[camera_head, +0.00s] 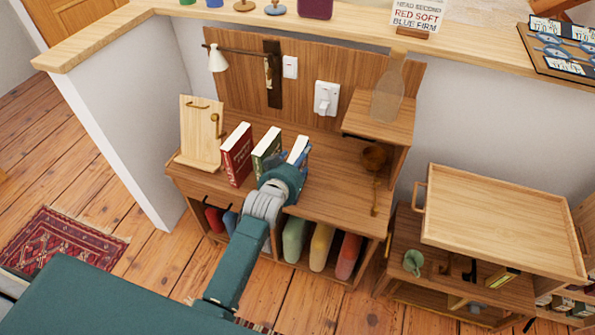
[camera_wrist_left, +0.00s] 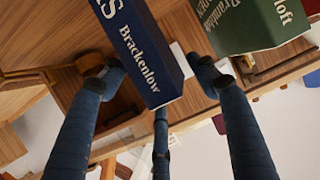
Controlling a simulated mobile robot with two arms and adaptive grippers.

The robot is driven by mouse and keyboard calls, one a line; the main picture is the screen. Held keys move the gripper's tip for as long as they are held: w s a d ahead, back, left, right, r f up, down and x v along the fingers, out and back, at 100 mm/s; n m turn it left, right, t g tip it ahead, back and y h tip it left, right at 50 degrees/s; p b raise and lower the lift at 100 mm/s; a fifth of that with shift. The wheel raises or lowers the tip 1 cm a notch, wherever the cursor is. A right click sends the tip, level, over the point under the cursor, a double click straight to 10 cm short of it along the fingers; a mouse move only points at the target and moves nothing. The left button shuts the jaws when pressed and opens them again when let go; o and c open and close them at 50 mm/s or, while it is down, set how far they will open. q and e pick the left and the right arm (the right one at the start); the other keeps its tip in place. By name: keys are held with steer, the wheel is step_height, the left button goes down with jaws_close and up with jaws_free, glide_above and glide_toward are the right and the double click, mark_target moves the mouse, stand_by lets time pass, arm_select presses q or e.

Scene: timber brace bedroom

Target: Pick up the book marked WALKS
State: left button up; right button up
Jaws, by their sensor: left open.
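A dark blue book (camera_wrist_left: 145,50) shows in the left wrist view, with "S" and "Brackenlow" readable on its spine; the rest of the title is cut off. In the head view, the third book (camera_head: 299,150) in the row shows its pale top, mostly hidden behind my left gripper (camera_head: 290,172). The left gripper is open, and in the wrist view its fingers (camera_wrist_left: 154,75) stand on either side of the blue book. A gap shows between the book and the right-hand finger. My right gripper is not in view.
A green book (camera_head: 267,148) and a red book (camera_head: 237,153) stand to the left on the wooden desk (camera_head: 325,185). A raised shelf (camera_head: 378,122) with a bottle-shaped object (camera_head: 388,92) is at right. A wooden stand (camera_head: 201,132) is at left.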

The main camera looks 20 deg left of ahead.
arm_select(q)
steer(key=x, duration=0.2)
steer(key=shift+w+f, duration=0.2)
jaws_close()
steer(key=shift+r, duration=0.15)
steer(key=shift+r, duration=0.1)
